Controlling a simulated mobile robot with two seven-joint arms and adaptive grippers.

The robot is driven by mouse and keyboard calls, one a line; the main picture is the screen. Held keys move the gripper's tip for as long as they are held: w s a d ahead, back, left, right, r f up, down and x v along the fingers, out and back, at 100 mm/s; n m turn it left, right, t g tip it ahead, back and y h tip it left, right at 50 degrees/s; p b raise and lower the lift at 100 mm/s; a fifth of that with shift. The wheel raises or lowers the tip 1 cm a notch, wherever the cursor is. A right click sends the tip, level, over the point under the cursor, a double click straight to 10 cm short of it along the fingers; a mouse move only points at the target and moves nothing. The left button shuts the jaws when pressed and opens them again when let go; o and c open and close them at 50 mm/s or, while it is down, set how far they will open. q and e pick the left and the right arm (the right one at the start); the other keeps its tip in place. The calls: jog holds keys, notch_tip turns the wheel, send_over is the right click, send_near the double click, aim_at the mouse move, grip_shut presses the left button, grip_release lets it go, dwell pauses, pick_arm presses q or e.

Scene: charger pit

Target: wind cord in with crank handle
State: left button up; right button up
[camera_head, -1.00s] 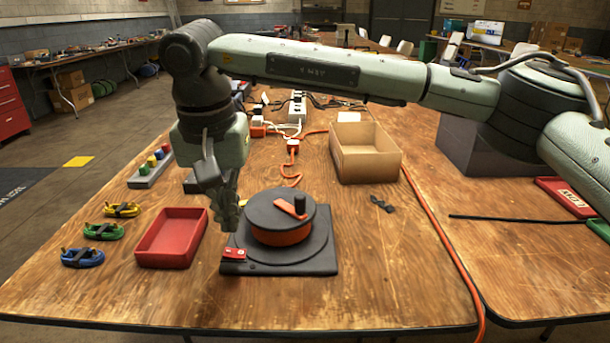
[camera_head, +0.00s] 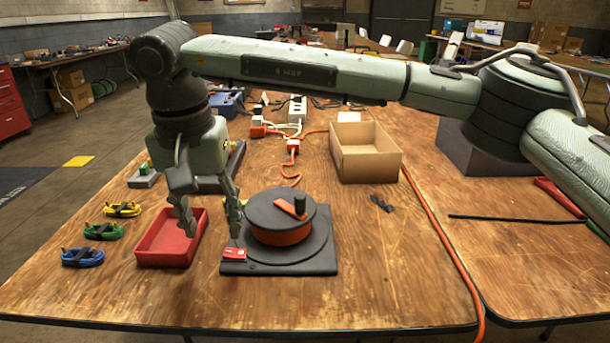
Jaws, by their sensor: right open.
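The cord reel (camera_head: 281,235) sits on a dark square base plate (camera_head: 290,265) near the front of the table. Its drum is orange with a dark top. An orange crank arm (camera_head: 289,208) with a black upright handle (camera_head: 300,203) lies on top. A small red block (camera_head: 235,253) is at the plate's left edge. My right gripper (camera_head: 212,236) is open, pointing down. One finger is over the red tray, the other just left of the reel, by the red block; contact cannot be told. My left gripper is not in view.
A red tray (camera_head: 153,249) stands left of the reel, beside coiled blue (camera_head: 83,257), green and yellow cords. A cardboard box (camera_head: 364,165) stands behind right. An orange cord (camera_head: 436,222) crosses the table at right. The front right is clear.

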jog(key=o, duration=0.6)
jog(key=shift+r, duration=0.15)
notch_tip(320, 180, up, 8)
jog(key=p, duration=0.5)
jog(key=shift+f, duration=0.2)
